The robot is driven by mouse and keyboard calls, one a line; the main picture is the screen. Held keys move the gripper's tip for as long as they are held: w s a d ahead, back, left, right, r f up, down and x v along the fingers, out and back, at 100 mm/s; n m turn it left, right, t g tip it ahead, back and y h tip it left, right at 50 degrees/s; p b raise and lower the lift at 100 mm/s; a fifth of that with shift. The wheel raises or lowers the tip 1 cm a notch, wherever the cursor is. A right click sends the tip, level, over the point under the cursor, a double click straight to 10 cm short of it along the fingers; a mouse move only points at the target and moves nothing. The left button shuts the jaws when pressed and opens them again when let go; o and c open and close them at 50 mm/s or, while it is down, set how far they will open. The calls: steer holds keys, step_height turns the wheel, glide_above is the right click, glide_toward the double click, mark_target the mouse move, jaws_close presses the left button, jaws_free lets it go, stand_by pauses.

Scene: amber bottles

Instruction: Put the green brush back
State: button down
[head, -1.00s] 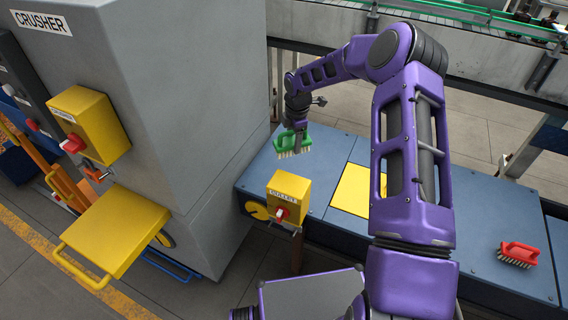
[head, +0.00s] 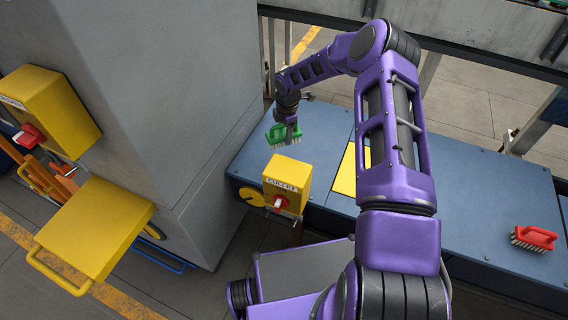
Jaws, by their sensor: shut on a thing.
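The green brush (head: 277,134) is in my gripper (head: 287,122) at the upper middle of the head view. The gripper is shut on it, bristles facing down. The brush is over the far left part of the blue-grey bench (head: 330,128), behind a yellow switch box. Whether the bristles touch the bench top I cannot tell. The gripper's fingers partly cover the brush.
A red brush (head: 534,238) rests on the bench at the right. A yellow panel (head: 346,172) lies in the bench top, partly behind my arm. The yellow switch box (head: 287,183) stands at the bench front. A tall grey cabinet (head: 165,110) stands close on the left.

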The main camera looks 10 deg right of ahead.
step_height(320, 180, down, 10)
steer(key=shift+f+b, duration=0.1)
steer(key=shift+b, duration=0.5)
steer(key=shift+c, duration=0.6)
jaws_free()
steer(key=shift+f, duration=0.1)
steer(key=r, duration=0.4)
steer(key=s+r+p, duration=0.1)
steer(key=r, duration=0.7)
steer(key=shift+s+d+p, duration=0.15)
steer(key=shift+s+p, duration=0.1)
steer(key=shift+p, duration=0.15)
steer(key=shift+r, duration=0.1)
